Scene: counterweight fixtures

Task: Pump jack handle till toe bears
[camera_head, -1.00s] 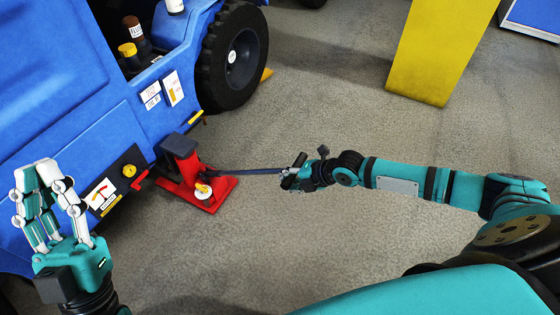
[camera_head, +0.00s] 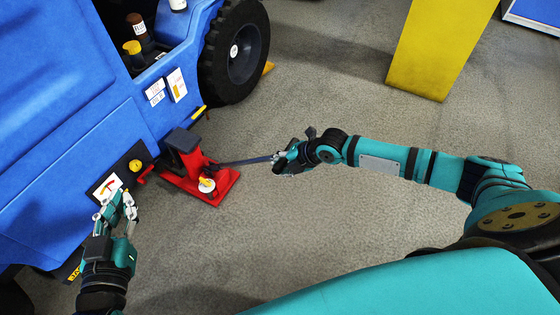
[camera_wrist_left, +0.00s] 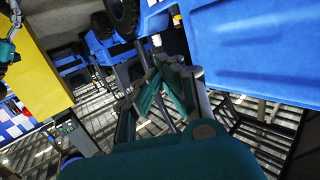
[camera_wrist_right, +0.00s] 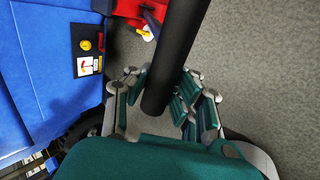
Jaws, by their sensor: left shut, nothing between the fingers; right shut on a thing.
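The red jack (camera_head: 190,168) with a dark block on top stands on the floor against the blue vehicle (camera_head: 70,110). Its red toe (camera_head: 150,172) points to the vehicle's lower side; I cannot tell whether it touches. The dark jack handle (camera_head: 245,161) sticks out to the right, and my right gripper (camera_head: 280,160) is shut on its end. The handle (camera_wrist_right: 177,60) runs between the fingers in the right wrist view. My left gripper (camera_head: 120,205) is shut and empty, in front of the vehicle's side near a label panel. Its fingers (camera_wrist_left: 165,75) also show in the left wrist view.
A black wheel (camera_head: 235,52) stands behind the jack, with a yellow wedge by it. A yellow post (camera_head: 440,45) stands at the back right. A round yellow-capped knob (camera_head: 136,165) is on the vehicle's panel. Grey floor right of the jack is clear.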

